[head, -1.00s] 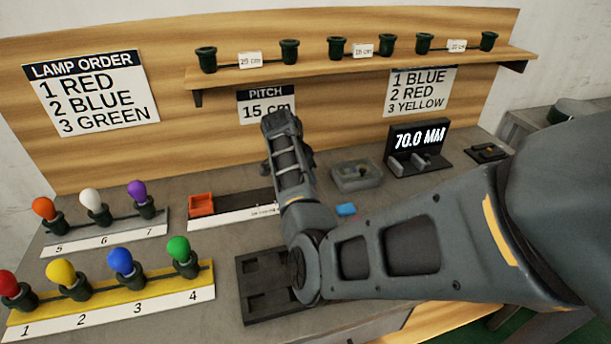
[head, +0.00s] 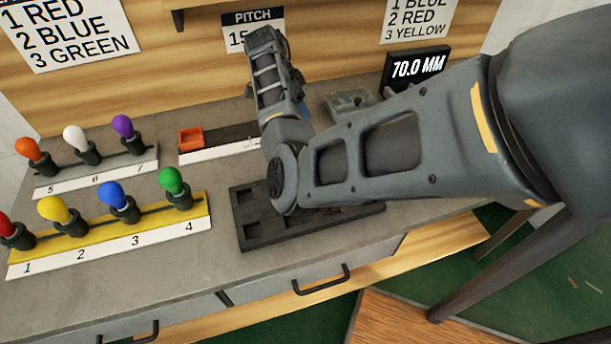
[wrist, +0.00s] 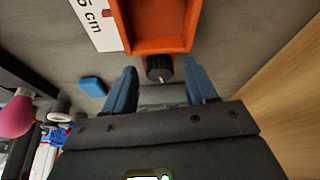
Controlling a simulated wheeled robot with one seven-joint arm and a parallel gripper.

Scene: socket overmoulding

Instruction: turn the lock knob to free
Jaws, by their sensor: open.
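The lock knob (wrist: 159,69) is a small, dark, ribbed knob with a pale mark on its face. In the wrist view it sits at the edge of the orange tray (wrist: 157,25). My gripper (wrist: 161,72) is open, with one blue finger on each side of the knob and a visible gap to each. I cannot tell how deep the fingertips reach beside it. In the head view the orange tray (head: 191,138) is at the left end of the white-marked rail (head: 222,149). My arm covers part of that area, and the knob cannot be made out there.
A small blue block (wrist: 92,87) lies near the left finger. A black slotted plate (head: 262,238) lies in front of my arm. Bulbs stand on a yellow strip (head: 90,238) and a grey strip (head: 105,172) at left. A 70.0 MM display (head: 418,67) stands behind my arm.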

